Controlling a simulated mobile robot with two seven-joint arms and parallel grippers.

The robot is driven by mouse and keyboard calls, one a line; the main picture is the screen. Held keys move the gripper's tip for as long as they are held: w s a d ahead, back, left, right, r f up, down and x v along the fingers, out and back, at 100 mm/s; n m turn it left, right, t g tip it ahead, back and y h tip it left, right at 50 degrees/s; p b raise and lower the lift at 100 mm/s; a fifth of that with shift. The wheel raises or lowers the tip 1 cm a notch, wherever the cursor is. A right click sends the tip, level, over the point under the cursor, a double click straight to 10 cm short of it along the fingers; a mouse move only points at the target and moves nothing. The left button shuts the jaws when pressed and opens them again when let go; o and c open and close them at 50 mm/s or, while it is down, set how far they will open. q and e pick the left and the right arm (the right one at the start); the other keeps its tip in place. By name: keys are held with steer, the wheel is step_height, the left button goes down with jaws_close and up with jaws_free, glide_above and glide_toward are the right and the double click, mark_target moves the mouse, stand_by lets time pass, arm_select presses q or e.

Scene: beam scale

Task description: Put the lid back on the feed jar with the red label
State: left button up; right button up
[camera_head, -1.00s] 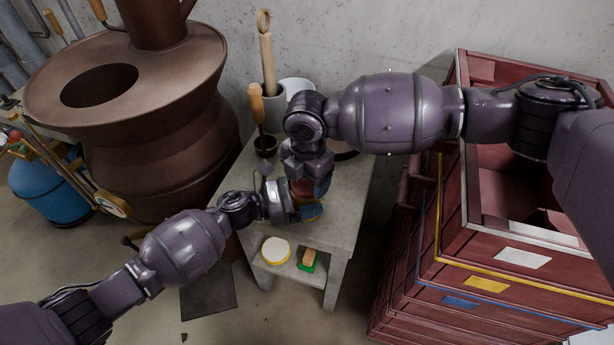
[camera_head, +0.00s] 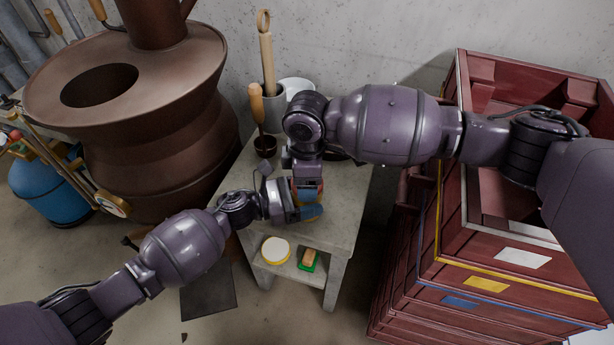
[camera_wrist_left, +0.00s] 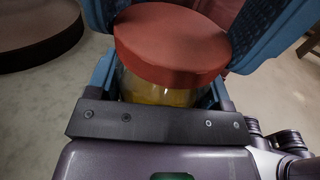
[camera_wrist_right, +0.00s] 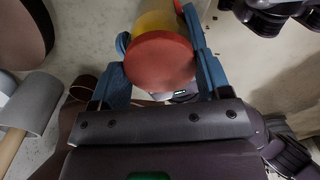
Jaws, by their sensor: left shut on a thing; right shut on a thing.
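The feed jar, clear with yellow contents, shows in the left wrist view (camera_wrist_left: 160,92) and behind the lid in the right wrist view (camera_wrist_right: 155,20). Its red lid (camera_wrist_left: 172,45) is on or right at the jar's mouth; I cannot tell whether it is fully seated. The lid also shows in the right wrist view (camera_wrist_right: 160,62). My left gripper (camera_head: 306,208) is shut around the jar, above the table's front part. My right gripper (camera_head: 307,184) is shut on the lid from above. The label is not clearly visible, and the hands hide most of the jar in the head view.
The small concrete table (camera_head: 345,215) has a brush pot (camera_head: 264,148) and a grey container (camera_head: 270,95) at the back left. A yellow-white round item (camera_head: 275,250) and a green-based brush (camera_head: 309,260) lie on its lower shelf. Red crates (camera_head: 470,260) stand at right.

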steer(key=o, duration=1)
steer(key=shift+r, duration=2.25)
steer(key=shift+c, duration=0.2)
